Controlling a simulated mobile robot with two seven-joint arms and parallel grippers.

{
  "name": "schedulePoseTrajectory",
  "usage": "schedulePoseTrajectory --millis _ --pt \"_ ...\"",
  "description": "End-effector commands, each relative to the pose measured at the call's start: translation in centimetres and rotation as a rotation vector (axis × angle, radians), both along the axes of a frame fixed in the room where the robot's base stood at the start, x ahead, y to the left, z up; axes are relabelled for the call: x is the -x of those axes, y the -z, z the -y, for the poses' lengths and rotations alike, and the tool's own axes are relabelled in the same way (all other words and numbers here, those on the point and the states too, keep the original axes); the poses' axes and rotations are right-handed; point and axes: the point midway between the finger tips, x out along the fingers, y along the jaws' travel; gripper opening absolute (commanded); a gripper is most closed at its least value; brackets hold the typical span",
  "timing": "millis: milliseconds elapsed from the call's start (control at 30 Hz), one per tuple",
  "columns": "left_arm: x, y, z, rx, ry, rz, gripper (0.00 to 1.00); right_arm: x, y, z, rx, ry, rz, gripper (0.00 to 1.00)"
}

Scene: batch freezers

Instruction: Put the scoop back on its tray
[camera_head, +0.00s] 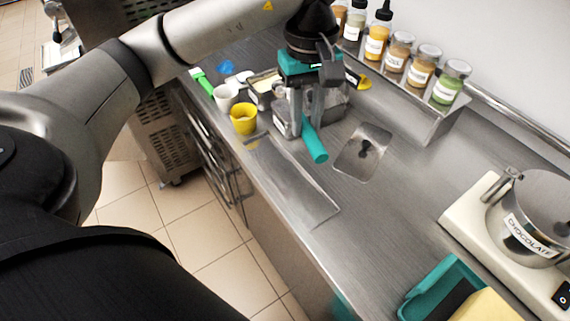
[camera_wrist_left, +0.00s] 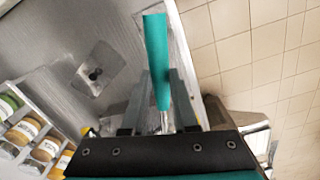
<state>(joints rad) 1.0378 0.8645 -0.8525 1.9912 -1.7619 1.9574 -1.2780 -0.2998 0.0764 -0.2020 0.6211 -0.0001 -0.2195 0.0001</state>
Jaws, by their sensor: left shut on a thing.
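The scoop's teal handle (camera_head: 315,145) sticks out from between the fingers of my left gripper (camera_head: 305,128), over the steel counter. In the left wrist view the handle (camera_wrist_left: 156,50) lies between the two fingers of my left gripper (camera_wrist_left: 161,75), with a thin metal shaft near the palm. The scoop's bowl is hidden or unclear. A small square steel tray or recess (camera_head: 378,140) with a dark mark in its middle lies just right of the handle. It also shows in the left wrist view (camera_wrist_left: 108,62). I cannot tell if it is the scoop's tray. My right gripper is out of view.
A white cup (camera_head: 224,97) and a yellow cup (camera_head: 243,119) stand left of my gripper. Labelled jars (camera_head: 397,52) line a back shelf. A long flat steel strip (camera_head: 305,185) runs along the front edge. A chocolate pot (camera_head: 530,225) and teal bin (camera_head: 440,285) are at right.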

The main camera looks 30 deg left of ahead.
Motion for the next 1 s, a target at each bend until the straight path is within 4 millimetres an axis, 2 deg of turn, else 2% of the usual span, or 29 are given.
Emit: schedulePoseTrajectory --millis 33,200,333,567,800,1000 --pt "-0.1 -0.8 -0.5 0.0 -0.076 0.001 0.0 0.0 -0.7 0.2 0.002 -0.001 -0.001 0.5" --pt "-0.6 -1.6 -1.6 -0.004 -0.249 0.012 0.0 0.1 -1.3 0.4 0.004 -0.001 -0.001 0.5" --pt "-0.6 -0.6 -1.8 -0.004 -0.285 0.011 0.0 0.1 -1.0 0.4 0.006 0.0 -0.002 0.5" --pt "-0.5 4.4 -1.8 -0.005 -0.285 0.007 0.0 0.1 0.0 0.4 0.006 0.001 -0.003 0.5" --pt "-0.4 10.6 -1.8 -0.006 -0.284 0.007 0.0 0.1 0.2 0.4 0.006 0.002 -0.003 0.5" --pt "-0.6 13.6 -1.8 -0.005 -0.283 0.012 0.0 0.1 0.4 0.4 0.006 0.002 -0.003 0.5"
